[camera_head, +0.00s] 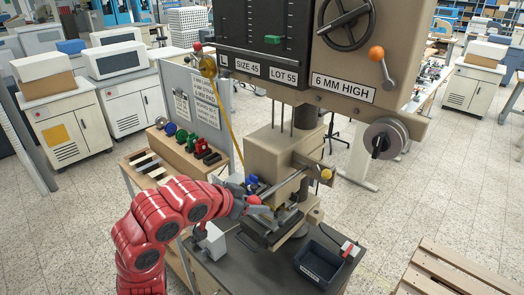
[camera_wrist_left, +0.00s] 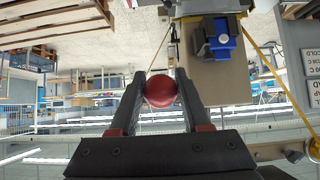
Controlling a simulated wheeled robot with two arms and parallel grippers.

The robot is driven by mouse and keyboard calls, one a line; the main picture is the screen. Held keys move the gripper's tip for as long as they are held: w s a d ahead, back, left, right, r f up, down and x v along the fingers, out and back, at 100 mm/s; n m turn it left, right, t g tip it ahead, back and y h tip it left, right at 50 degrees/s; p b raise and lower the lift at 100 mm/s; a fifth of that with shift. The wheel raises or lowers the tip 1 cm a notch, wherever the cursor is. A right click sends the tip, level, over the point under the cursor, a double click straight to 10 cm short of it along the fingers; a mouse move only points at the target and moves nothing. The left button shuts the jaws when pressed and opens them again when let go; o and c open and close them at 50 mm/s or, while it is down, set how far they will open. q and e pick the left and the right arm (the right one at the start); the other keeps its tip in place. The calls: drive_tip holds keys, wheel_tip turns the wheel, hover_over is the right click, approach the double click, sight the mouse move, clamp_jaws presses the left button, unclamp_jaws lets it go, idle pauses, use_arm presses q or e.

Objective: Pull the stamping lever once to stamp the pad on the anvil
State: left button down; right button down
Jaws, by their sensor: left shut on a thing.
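My left gripper (camera_head: 250,204) reaches in from the left beside the front of the beige stamping press (camera_head: 275,158). In the left wrist view the gripper (camera_wrist_left: 160,95) has its two dark fingers on either side of a red ball knob (camera_wrist_left: 161,91), which is the lever's end as far as I can tell. The red knob (camera_head: 253,199) also shows small at the fingertips in the head view. The dark anvil area (camera_head: 262,236) lies below the press head; I cannot make out the pad there. My right gripper is out of view.
A black labelled bin (camera_head: 318,263) stands on the press table, right of the anvil. A yellow knob (camera_head: 326,174) sticks out on the press's right side. A wooden pallet (camera_head: 462,272) lies at the lower right.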

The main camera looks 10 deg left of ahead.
sight(255, 196)
use_arm(q)
drive_tip(key=shift+w+r+p, duration=0.15)
drive_tip(key=shift+r+p, duration=1.25)
drive_tip(key=shift+r, duration=0.5)
drive_tip(key=shift+r+b, duration=0.3)
drive_tip(key=shift+w+d+r, duration=0.15)
drive_tip(key=shift+w+r, duration=0.05)
drive_tip(key=shift+r, duration=0.65)
drive_tip(key=shift+w+d+r, duration=0.15)
drive_tip(key=shift+w+r, duration=0.05)
drive_tip(key=shift+r, duration=0.6)
wheel_tip(255, 196, up, 6)
drive_tip(key=w+d, duration=0.1)
drive_tip(key=w, duration=0.1)
drive_tip(key=shift+d, duration=0.2)
drive_tip(key=shift+c, duration=1.4)
unclamp_jaws()
drive_tip(key=shift+w+f, duration=0.1)
drive_tip(key=shift+f, duration=0.05)
